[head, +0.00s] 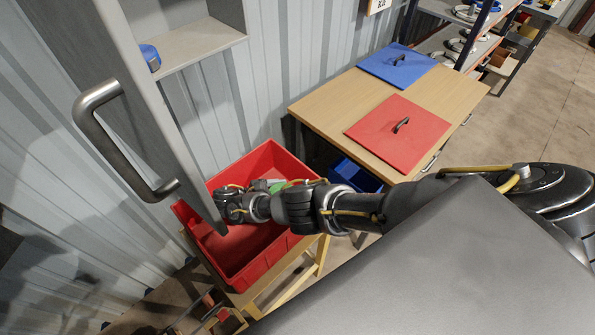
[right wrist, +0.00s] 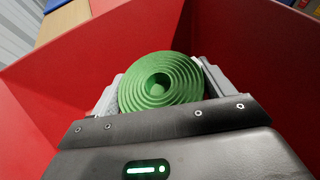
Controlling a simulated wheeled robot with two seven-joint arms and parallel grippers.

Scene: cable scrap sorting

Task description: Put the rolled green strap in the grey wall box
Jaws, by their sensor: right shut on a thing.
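The rolled green strap (right wrist: 160,82) is a ribbed spiral coil held between the two fingers of my right gripper (right wrist: 158,84) in the right wrist view. In the head view a small green part of the strap (head: 277,187) shows behind my right arm, within the red crate's outline. The crate's red walls surround the gripper in the wrist view. The grey wall box (head: 203,45) is at the upper left of the head view. Its door (head: 160,110) stands open, with a large bar handle (head: 128,140). My left gripper is not in view.
The red crate (head: 262,278) sits on a wooden stand below the wall box. A blue item (head: 150,57) lies in the box. A wooden table (head: 330,102) with a red lid (head: 385,142) and blue lid (head: 378,68) stands to the right. A blue bin (head: 352,174) is beneath it.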

